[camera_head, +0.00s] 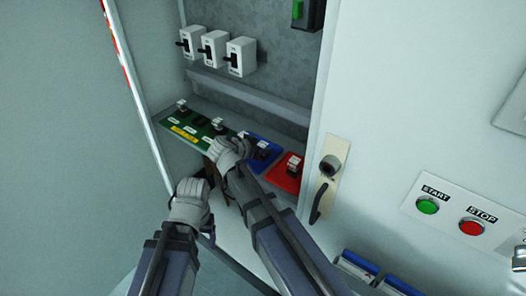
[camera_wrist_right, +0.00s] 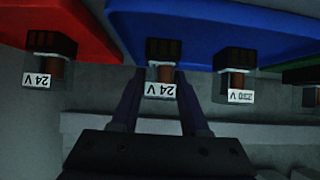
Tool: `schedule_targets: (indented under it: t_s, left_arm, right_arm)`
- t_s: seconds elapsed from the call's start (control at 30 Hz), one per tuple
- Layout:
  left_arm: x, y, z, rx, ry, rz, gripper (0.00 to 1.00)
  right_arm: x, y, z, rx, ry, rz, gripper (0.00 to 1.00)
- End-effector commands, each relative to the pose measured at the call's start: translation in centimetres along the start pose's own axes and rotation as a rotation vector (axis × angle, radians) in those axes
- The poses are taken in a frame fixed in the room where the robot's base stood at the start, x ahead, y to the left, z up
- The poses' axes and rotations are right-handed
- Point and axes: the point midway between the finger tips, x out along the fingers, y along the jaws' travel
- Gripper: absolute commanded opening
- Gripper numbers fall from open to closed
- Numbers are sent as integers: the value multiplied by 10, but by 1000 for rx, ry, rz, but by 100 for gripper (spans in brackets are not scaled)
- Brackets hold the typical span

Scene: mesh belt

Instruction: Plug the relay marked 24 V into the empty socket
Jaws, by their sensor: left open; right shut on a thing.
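My right gripper (camera_wrist_right: 158,76) is shut on a relay marked 24 V (camera_wrist_right: 160,90) at the edge of the blue panel (camera_wrist_right: 205,30) in the right wrist view. Whether that relay is seated or free cannot be told. Another relay marked 24 V (camera_wrist_right: 37,79) is at the red panel, and one marked 230 V (camera_wrist_right: 240,96) is on the blue panel. In the head view my right gripper (camera_head: 240,145) covers part of the blue panel. My left gripper (camera_head: 188,192) is open and empty, lower left. An empty socket cannot be made out clearly.
The shelf carries a green panel (camera_head: 190,128) with relays and a yellow label, and a red panel (camera_head: 285,178). Several white breakers (camera_head: 214,48) hang on the back wall. The cabinet's right wall has a handle (camera_head: 321,197), a green START button (camera_head: 428,207) and a red STOP button (camera_head: 471,228).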

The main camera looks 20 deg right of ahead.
Motion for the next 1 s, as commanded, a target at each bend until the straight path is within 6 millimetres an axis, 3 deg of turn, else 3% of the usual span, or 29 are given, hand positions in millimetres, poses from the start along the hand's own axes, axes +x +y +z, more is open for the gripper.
schedule_targets:
  t_s: [0.03,0.3,0.73,1.0]
  left_arm:
    - [0,0,0,0,0,0,74]
    - [0,0,0,0,0,0,74]
    - [-3,0,0,0,0,0,74]
    - [-26,-2,2,0,0,0,74]
  right_arm:
    - [0,0,0,0,0,0,29]
    - [0,0,0,0,0,0,0]
    - [-2,0,-3,0,0,0,0]
    - [-15,0,-22,0,0,0,0]
